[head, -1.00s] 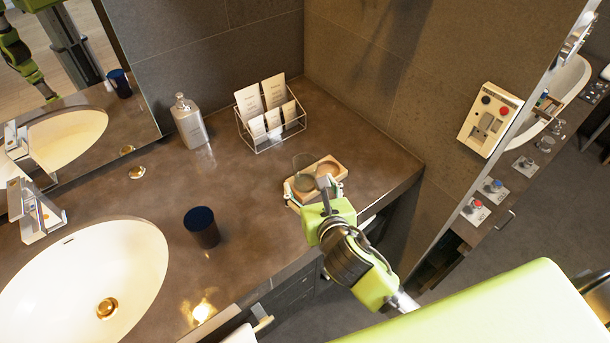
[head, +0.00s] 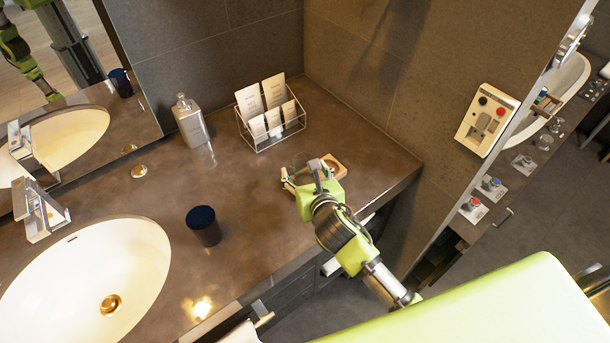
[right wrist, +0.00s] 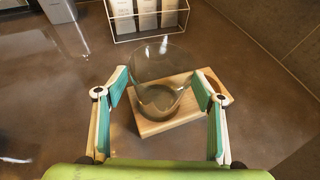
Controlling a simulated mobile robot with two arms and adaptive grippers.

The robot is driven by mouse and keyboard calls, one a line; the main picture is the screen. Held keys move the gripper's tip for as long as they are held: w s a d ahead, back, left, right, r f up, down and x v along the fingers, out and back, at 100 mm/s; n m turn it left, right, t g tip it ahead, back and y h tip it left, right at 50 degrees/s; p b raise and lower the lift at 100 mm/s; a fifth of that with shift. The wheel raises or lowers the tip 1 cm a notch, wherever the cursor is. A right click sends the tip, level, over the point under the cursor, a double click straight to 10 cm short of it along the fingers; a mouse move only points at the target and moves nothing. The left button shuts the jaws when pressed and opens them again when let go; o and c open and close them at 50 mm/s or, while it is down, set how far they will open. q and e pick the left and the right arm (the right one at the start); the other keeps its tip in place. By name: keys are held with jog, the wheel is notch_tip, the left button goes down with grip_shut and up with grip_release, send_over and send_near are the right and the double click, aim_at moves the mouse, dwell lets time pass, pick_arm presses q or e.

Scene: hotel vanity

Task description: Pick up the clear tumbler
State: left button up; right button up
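The clear tumbler (right wrist: 160,82) stands upright on a small wooden tray (right wrist: 158,128) in the right wrist view. In the head view the tumbler (head: 301,160) is largely hidden by my right gripper (head: 306,176), and part of the wooden tray (head: 341,165) shows beside it. In the right wrist view my right gripper (right wrist: 163,95) is open, with one teal-padded finger on each side of the tumbler. The fingers look apart from the glass. My left gripper is not directly in view.
A dark blue cup (head: 204,226) stands by the white basin (head: 140,255). A wire rack with cards (head: 268,115) and a soap bottle (head: 189,121) stand at the back. The wall (head: 385,95) bounds the counter on the right. Counter left of the tray is clear.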

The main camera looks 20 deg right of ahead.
jog(key=c, duration=1.1)
jog(key=shift+r, duration=0.1)
